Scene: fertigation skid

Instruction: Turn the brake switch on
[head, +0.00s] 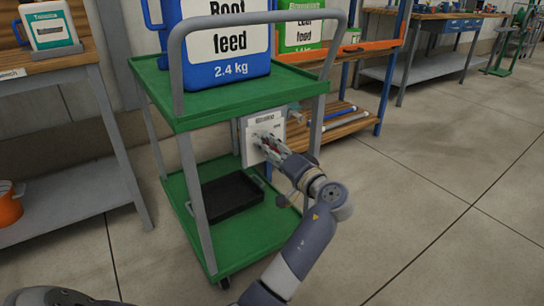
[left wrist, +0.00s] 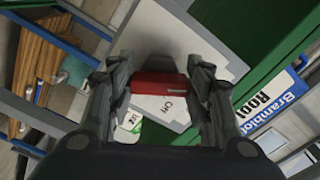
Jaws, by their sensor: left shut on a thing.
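The brake switch is on a pale panel (head: 250,153) mounted at the side of the green cart, below its top shelf. In the left wrist view its red handle (left wrist: 160,88) lies crosswise between my fingers, in front of the pale panel (left wrist: 180,35). My left gripper (head: 268,144) is at the panel and shut on the red handle; the fingers also show in the left wrist view (left wrist: 162,80). Dark lettering shows on the panel below the handle, only partly readable. The gripper hides part of the switch in the head view. My right gripper is not in view.
The green cart (head: 190,121) has a grey push rail and carries a blue-and-white root feed container (head: 226,45) on top. A black tray (head: 232,194) lies on its lower shelf. A workbench (head: 50,65) stands left. The floor at right is clear.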

